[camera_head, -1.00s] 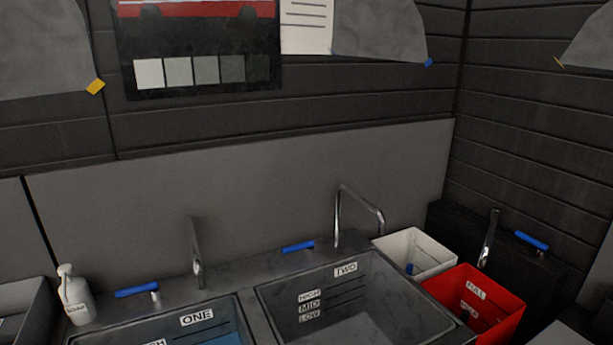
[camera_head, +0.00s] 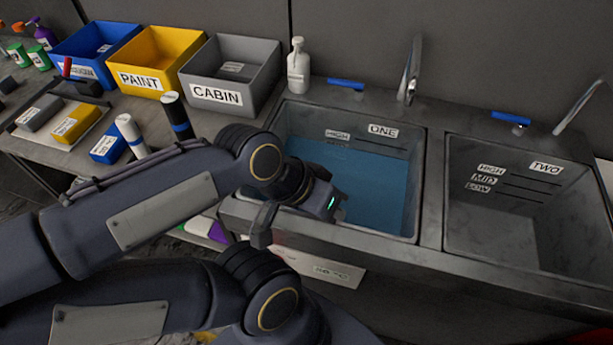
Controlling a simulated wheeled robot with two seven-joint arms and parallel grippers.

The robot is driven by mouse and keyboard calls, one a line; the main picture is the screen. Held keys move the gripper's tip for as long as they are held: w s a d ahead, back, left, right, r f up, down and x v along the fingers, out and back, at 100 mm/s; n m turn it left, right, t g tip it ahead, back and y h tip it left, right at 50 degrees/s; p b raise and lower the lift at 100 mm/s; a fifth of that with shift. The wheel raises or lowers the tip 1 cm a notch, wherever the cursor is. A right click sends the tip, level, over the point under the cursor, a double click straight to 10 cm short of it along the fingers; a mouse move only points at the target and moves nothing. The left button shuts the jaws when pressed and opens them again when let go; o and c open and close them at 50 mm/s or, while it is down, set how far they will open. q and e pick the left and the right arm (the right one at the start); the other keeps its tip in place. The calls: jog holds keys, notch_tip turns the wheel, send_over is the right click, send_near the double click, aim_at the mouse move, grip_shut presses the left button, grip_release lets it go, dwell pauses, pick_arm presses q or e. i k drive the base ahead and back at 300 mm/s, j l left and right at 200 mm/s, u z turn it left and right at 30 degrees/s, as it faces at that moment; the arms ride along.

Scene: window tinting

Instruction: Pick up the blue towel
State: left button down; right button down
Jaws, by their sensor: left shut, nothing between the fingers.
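Sink ONE holds blue liquid (camera_head: 370,180); sink TWO (camera_head: 540,230) looks empty. Blue (camera_head: 75,73), yellow PAINT (camera_head: 140,79) and grey CABIN (camera_head: 212,95) bins stand on the left bench.

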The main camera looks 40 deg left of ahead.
aim_at(112, 144)
jog(key=u, duration=2.9)
jog(key=z, duration=0.7)
jog(key=i+j+z, duration=0.3)
jog(key=j+z, duration=0.65)
jog(key=j, duration=0.25)
jog(key=j+z, duration=0.45)
jog(key=j, duration=3.3)
